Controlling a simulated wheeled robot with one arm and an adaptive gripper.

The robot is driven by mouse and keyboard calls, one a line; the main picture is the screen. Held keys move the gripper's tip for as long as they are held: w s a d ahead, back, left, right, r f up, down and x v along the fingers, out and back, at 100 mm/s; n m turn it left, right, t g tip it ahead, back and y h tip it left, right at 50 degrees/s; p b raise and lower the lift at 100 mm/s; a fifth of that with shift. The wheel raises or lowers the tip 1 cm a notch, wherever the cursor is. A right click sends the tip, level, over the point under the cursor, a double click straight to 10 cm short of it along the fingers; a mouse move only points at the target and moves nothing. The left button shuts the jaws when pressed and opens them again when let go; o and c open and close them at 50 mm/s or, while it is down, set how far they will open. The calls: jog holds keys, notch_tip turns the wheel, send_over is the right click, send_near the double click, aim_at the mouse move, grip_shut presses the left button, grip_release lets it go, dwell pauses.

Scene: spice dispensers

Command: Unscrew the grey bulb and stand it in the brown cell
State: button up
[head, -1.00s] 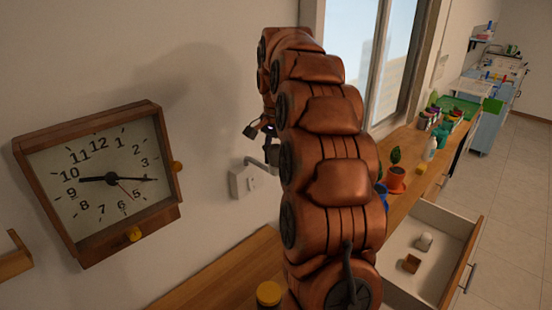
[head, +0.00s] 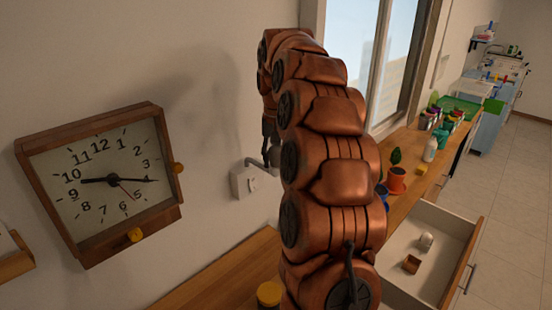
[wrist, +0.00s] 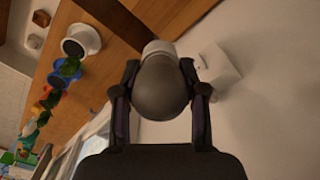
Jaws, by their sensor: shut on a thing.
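The grey bulb (wrist: 163,88) fills the middle of the wrist view, with its pale base (wrist: 158,48) beyond it. My gripper (wrist: 160,90) has one finger on each side of the bulb and is shut on it. In the head view my gripper (head: 268,140) is mostly hidden behind my arm, beside the wall fitting. Whether the bulb is still seated in its holder cannot be told. The brown cell (head: 411,264) is a small open box in the pulled-out drawer at the lower right. It also shows at the top left of the wrist view (wrist: 41,18).
The white wall box (head: 243,182) with its bracket is close to my gripper. A small white object (head: 426,241) lies near the brown cell in the open drawer (head: 438,222). A potted plant (head: 396,180) and several jars stand on the counter. A clock (head: 105,180) hangs at left.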

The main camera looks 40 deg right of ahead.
jog(key=n+p, duration=0.1)
jog(key=n, duration=0.5)
jog(key=shift+a+n+p, duration=0.15)
jog(key=shift+n+p, duration=0.2)
jog(key=shift+n, duration=0.05)
jog(key=shift+f+n, duration=0.1)
jog(key=shift+n, duration=1.1)
jog(key=n, duration=0.9)
jog(key=shift+s+p, duration=0.1)
jog(key=shift+p, duration=0.2)
